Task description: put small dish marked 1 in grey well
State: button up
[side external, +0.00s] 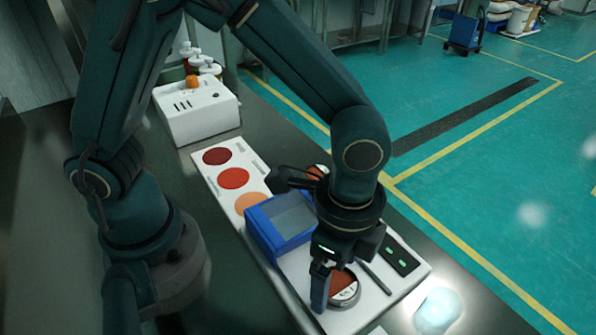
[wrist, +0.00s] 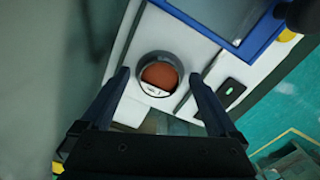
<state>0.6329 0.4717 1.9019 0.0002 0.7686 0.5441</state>
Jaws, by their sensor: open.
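A small round dish (side external: 345,288) with reddish-brown contents and a white label stands near the front end of the white panel. In the wrist view the dish (wrist: 160,74) has a grey ring around it; I cannot tell whether this is its own wall or a well. The mark on its label is too small to read surely. My gripper (side external: 335,287) is open and low over the dish. In the wrist view its fingers (wrist: 158,77) stand apart, one on each side of the dish. No separate empty grey well can be made out.
A blue-framed sieve box (side external: 282,222) stands just behind the dish on the white panel (side external: 298,275). Dark red, red and orange discs (side external: 233,178) lie further back. Another reddish dish (side external: 317,172) is partly hidden by my arm. A white control box (side external: 198,112) stands behind.

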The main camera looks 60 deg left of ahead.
aim_at(335, 285)
notch_tip(335, 285, up, 11)
jog(key=s+a+r+n+t, duration=0.1)
jog(key=s+a+n+t, duration=0.1)
jog(key=a+n, duration=0.4)
jog(key=s+a+n+t, duration=0.2)
jog(key=a+n+t, duration=0.1)
jog(key=a+n, duration=0.4)
jog(key=shift+a+r+n+t, duration=0.3)
jog(key=shift+a+r, duration=0.05)
jog(key=shift+a, duration=0.9)
